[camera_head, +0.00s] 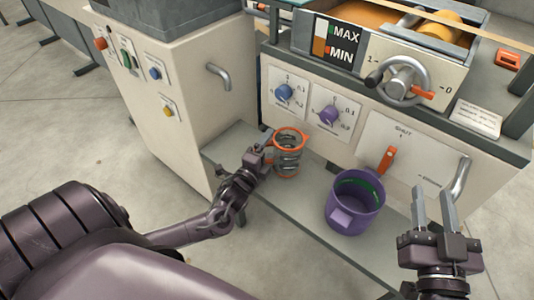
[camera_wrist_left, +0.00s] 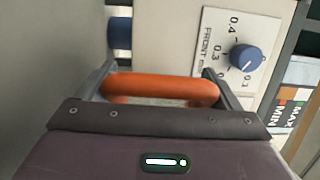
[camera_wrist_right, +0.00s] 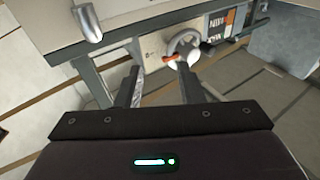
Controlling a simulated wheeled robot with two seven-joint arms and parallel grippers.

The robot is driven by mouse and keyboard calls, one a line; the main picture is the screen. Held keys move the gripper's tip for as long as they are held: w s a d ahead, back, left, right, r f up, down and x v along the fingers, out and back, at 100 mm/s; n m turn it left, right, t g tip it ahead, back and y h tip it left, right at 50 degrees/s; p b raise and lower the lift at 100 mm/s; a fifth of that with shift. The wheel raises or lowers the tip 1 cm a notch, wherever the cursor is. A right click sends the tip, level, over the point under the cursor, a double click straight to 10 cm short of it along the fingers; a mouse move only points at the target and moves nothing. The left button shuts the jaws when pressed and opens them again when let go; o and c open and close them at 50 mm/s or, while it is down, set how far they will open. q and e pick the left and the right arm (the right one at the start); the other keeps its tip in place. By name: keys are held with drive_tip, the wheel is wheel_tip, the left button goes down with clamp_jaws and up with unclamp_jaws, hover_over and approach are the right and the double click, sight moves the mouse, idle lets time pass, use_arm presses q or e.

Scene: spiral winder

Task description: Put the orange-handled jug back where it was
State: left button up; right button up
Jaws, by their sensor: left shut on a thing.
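The orange-handled jug (camera_head: 289,157) has an orange rim and a grey, ribbed body in the head view. It looks upright, over the grey ledge at the machine's front; I cannot tell whether its base touches the ledge. My left gripper (camera_head: 262,152) is shut on its orange handle on the jug's left side. In the left wrist view the orange handle (camera_wrist_left: 160,88) lies across between the fingers (camera_wrist_left: 160,90); the jug's body is hidden there. My right gripper (camera_head: 434,208) is open and empty at the right, and its spread fingers also show in the right wrist view (camera_wrist_right: 158,90).
A purple bucket (camera_head: 354,207) stands on the grey ledge (camera_head: 300,198), right of the jug. Above are a blue knob (camera_head: 284,92), a purple knob (camera_head: 329,113) and an orange lever (camera_head: 387,158). A cream cabinet (camera_head: 185,85) bounds the left side.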

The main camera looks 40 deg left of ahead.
use_arm(q)
drive_tip(key=shift+f, duration=0.7)
use_arm(e)
drive_tip(key=shift+s+d+r+t+y, duration=0.15)
drive_tip(key=shift+r+t, duration=0.2)
drive_tip(key=shift+r, duration=0.4)
drive_tip(key=shift+r+t+y, duration=0.2)
drive_tip(key=shift+r+t, duration=0.2)
drive_tip(key=shift+r, duration=0.4)
drive_tip(key=shift+s+d+r+t+y, duration=0.15)
drive_tip(key=shift+r+t, duration=0.2)
drive_tip(key=shift+r, duration=0.4)
use_arm(q)
drive_tip(key=shift+f, duration=0.15)
use_arm(e)
drive_tip(key=shift+r, duration=0.15)
use_arm(q)
drive_tip(key=o, duration=1.2)
use_arm(e)
drive_tip(key=shift+r, duration=0.1)
